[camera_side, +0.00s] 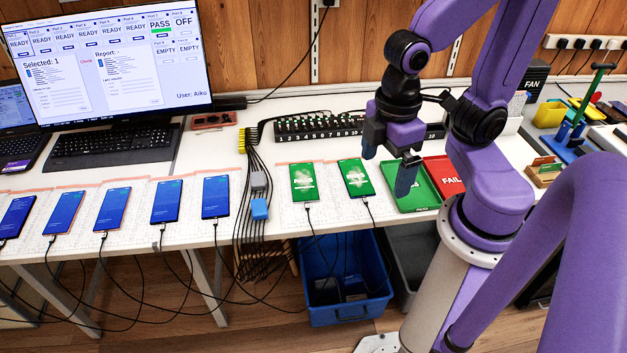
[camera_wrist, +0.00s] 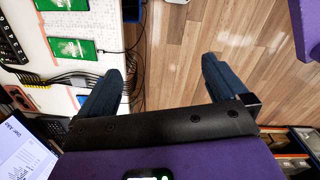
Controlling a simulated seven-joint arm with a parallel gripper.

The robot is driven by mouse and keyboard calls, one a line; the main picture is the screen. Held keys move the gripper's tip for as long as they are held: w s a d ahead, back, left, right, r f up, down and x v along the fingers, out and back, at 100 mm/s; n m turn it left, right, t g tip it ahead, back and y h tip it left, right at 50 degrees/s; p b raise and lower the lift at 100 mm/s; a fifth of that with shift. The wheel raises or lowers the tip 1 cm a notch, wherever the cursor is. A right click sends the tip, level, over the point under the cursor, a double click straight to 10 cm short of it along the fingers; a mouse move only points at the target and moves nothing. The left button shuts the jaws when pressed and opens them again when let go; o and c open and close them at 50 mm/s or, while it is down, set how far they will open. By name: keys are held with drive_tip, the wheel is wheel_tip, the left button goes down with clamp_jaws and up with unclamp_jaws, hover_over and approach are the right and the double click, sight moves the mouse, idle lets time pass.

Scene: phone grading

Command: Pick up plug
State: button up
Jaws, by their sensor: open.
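Two green-screened phones, a left one (camera_side: 304,183) and a right one (camera_side: 355,178), lie on the table, each with a black cable at its near end. A small plug (camera_side: 308,205) shows at the left phone's near end and another plug (camera_side: 365,200) at the right phone's. In the wrist view a green phone (camera_wrist: 73,48) has a cable plug (camera_wrist: 101,51) at its end. My gripper (camera_side: 386,174) is open and empty, to the right of the right phone and above the table's front part. In the wrist view the floor shows between its fingers (camera_wrist: 166,66).
Several blue-screened phones (camera_side: 164,203) lie to the left. A cable bundle with a blue connector (camera_side: 259,209) hangs over the table edge. A green tray (camera_side: 412,202) and red FAIL tray (camera_side: 446,172) are beside my gripper. A blue bin (camera_side: 345,310) stands below. A numbered hub (camera_side: 300,128) is behind.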

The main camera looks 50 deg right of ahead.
drive_tip(key=shift+s+r, duration=0.2)
drive_tip(key=shift+s, duration=0.35)
drive_tip(key=shift+s+r, duration=0.15)
drive_tip(key=shift+s, duration=0.35)
drive_tip(key=shift+s+y, duration=0.15)
drive_tip(key=shift+y, duration=0.15)
drive_tip(key=shift+c, duration=0.7)
drive_tip(key=c, duration=0.9)
drive_tip(key=shift+c, duration=0.2)
